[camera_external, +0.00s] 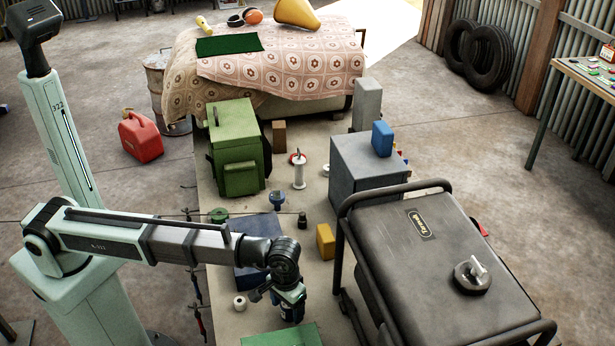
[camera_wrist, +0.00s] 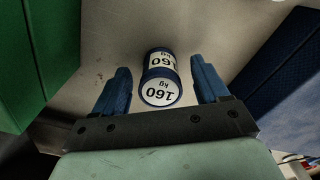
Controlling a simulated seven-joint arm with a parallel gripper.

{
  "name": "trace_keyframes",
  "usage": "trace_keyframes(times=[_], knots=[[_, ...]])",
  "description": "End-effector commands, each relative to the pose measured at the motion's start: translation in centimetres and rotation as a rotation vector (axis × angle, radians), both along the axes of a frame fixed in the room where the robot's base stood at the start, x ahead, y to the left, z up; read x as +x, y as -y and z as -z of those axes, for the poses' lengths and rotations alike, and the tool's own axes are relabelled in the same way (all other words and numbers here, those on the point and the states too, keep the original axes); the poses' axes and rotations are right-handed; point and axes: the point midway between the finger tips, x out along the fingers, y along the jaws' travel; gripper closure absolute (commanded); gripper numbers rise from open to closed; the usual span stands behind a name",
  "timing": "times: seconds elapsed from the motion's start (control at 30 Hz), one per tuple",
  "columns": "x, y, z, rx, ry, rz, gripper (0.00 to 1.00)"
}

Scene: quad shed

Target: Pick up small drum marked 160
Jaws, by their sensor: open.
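The small drum marked 160 (camera_wrist: 160,83) shows in the wrist view as a dark blue cylinder with white labels reading "160 kg". My gripper (camera_wrist: 161,84) is open, with one blue finger on each side of the drum and a visible gap to each. The drum is between the fingers, not clasped. In the external view my gripper (camera_external: 288,302) points down low over the work surface at the lower middle. The drum (camera_external: 291,312) shows there only as a dark blue piece at the fingers, mostly hidden by my gripper.
A green block (camera_external: 283,337) lies close in front of my gripper and a blue box (camera_external: 257,268) behind it. A white roll (camera_external: 240,303) sits to the left. The large generator (camera_external: 432,255) with its tube frame stands to the right. A yellow block (camera_external: 325,241) is farther back.

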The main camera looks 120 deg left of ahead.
Motion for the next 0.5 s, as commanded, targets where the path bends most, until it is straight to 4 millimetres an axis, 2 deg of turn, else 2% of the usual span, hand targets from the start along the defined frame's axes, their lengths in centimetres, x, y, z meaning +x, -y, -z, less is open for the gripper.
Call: trace_keyframes(times=[0.07, 0.5], knots=[[0.0, 0.0, -0.01, 0.0, 0.0, 0.0, 0.32], [0.01, 0.0, -0.03, 0.0, 0.0, 0.0, 0.74]])
